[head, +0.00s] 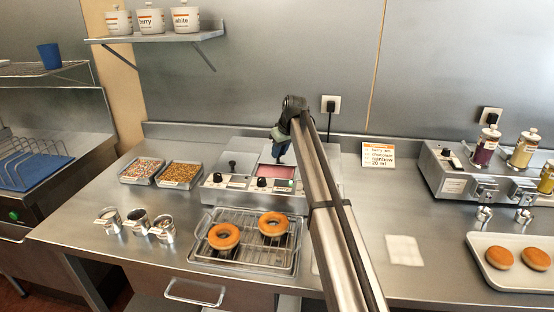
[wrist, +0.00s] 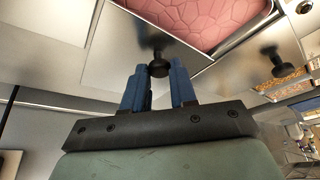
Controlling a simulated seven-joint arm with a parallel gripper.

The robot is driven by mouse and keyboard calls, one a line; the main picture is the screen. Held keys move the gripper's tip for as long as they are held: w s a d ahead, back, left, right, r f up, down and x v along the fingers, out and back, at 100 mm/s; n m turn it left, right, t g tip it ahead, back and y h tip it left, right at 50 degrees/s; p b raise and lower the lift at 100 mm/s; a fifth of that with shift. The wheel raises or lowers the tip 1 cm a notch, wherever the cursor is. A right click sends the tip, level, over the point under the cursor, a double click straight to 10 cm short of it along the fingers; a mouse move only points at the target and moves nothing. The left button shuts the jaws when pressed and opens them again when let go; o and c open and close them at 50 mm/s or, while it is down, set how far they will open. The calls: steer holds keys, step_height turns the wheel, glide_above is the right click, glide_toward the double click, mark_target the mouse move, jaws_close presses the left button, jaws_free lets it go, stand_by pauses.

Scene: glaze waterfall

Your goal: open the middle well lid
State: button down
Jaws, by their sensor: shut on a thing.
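The glaze warmer (head: 215,196) stands at the back of the counter. Its middle well (head: 280,172) shows pink glaze and is largely uncovered; the pink also shows in the wrist view (wrist: 205,20). My gripper (head: 281,156) is over the back of this well. In the wrist view its blue fingers are shut on the black knob (wrist: 158,67) of a flat metal lid (wrist: 112,58), beside the exposed glaze. I cannot tell whether the lid is raised or resting. The left well lid (head: 237,164) is in place, with its own black knob. My arm hides the right well.
Two topping trays (head: 180,175) sit left of the warmer. A rack (head: 250,256) with two doughnuts stands in front, with small metal cups (head: 137,220) to its left. A dispenser (head: 450,175) and a doughnut tray (head: 497,279) are at right. The wall is close behind.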

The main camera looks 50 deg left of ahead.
steer(key=w+a, duration=0.4)
steer(key=shift+w+a, duration=0.15)
steer(key=shift+a, duration=0.1)
steer(key=c, duration=0.9)
jaws_free()
steer(key=shift+d, duration=0.1)
steer(key=v, duration=1.4)
steer(key=shift+f, duration=0.1)
